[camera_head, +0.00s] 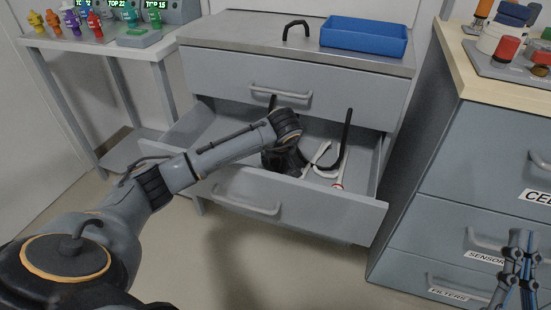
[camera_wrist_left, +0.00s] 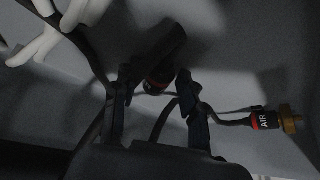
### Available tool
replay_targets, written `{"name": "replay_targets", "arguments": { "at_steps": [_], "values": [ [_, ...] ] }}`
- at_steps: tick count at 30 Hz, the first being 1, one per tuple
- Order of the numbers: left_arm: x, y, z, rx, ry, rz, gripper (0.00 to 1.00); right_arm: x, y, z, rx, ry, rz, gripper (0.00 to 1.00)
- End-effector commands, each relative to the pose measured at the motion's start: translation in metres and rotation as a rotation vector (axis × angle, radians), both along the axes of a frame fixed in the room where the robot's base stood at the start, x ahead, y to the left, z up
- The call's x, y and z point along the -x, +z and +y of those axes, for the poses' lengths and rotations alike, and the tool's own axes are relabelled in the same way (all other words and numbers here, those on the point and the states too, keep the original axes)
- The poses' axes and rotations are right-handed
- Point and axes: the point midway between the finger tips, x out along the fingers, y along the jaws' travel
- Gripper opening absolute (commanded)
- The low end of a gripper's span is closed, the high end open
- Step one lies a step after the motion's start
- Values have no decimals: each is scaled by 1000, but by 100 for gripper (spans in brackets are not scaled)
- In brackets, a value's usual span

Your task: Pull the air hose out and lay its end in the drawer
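The open drawer (camera_head: 240,200) of the grey cabinet holds black hoses and white branching pieces (camera_head: 318,155). My left gripper (camera_head: 285,165) points down into it, partly hidden by my arm. In the left wrist view, its two fingers (camera_wrist_left: 157,92) stand apart, so it looks open. A dark hose passes by the fingers, and its contact with them is unclear. The air hose's end (camera_wrist_left: 268,119), with an AIR label, red bands and a brass fitting, lies right of the fingers. Another dark end with a red band (camera_wrist_left: 157,82) shows between them. My right gripper (camera_head: 520,265) is outside the drawer, its opening unclear.
A black hose (camera_head: 347,135) stands up above the drawer. A blue tray (camera_head: 363,37) and a black handle-like loop (camera_head: 295,29) are on the cabinet top. A closed drawer (camera_head: 285,90) is above.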

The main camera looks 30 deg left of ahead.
Motion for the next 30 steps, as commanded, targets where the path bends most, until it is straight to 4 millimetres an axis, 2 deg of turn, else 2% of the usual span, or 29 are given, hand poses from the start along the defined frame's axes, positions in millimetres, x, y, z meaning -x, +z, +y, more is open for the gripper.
{"name": "replay_targets", "arguments": {
  "at_steps": [9, 13, 17, 24, 30],
  "values": [
    [0, 0, 0, 0, 0, 0, 55, 0, 0, 0, 1, 0, 2, 0],
    [2, 8, -2, -1, -1, -2, 55, 0, 0, 0, 0, 0, 1, 0],
    [9, 27, -9, -1, -2, -4, 55, 0, 0, 0, 0, 0, 1, 0],
    [27, 72, -27, -1, -1, -5, 55, 0, 0, 0, 0, 0, 1, 0],
    [38, 97, -36, 1, -1, -2, 55, 0, 0, 0, 0, 0, 1, 0]
  ]
}}
